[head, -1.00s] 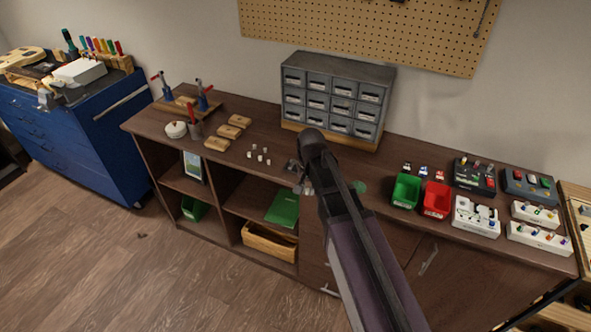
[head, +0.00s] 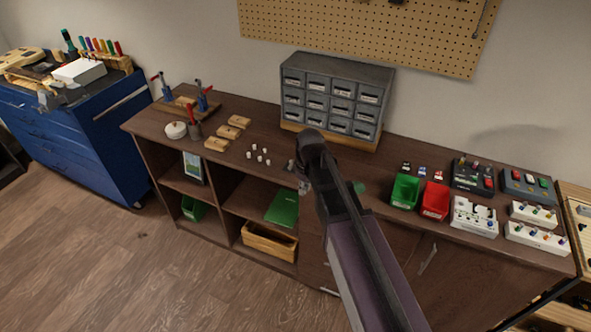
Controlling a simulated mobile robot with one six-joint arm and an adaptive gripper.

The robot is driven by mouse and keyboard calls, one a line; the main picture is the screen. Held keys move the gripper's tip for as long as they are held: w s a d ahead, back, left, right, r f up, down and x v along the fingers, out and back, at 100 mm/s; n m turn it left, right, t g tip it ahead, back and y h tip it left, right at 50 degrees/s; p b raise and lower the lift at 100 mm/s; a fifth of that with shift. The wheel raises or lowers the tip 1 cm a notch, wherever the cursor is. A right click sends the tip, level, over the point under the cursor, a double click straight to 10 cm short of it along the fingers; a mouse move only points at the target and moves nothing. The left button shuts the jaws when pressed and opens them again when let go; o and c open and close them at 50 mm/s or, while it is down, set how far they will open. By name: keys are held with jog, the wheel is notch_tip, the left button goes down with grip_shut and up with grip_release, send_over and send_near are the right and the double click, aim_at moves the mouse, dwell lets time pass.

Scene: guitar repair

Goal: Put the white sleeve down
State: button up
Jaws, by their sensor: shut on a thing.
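My arm reaches over the dark brown cabinet top. Only a small grey part of my gripper (head: 303,186) shows at the left side of my arm's end, over the front edge of the top. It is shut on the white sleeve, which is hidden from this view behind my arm. Several small white pieces (head: 259,153) stand apart on the cabinet top (head: 225,165), left of my gripper. A round green patch (head: 359,187) shows partly to the right of my arm.
A grey drawer unit (head: 333,100) stands behind. Wooden blocks (head: 228,131) lie left. A green bin (head: 405,191), a red bin (head: 435,200) and several small boxes with knobs (head: 474,216) fill the right side. Some bare top lies between the white pieces and drawer unit.

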jog(key=shift+n, duration=0.8)
jog(key=shift+w, duration=0.1)
jog(key=w+a, duration=0.1)
jog(key=w, duration=0.3)
jog(key=w+a+f+b, duration=0.1)
jog(key=w, duration=0.4)
jog(key=w+a, duration=0.1)
jog(key=w, duration=0.4)
jog(key=shift+w+a+f, duration=0.1)
jog(key=shift+f, duration=0.05)
jog(key=shift+w+a, duration=0.15)
jog(key=shift+w, duration=0.45)
jog(key=shift+f+b, duration=1.85)
jog(key=shift+b, duration=0.15)
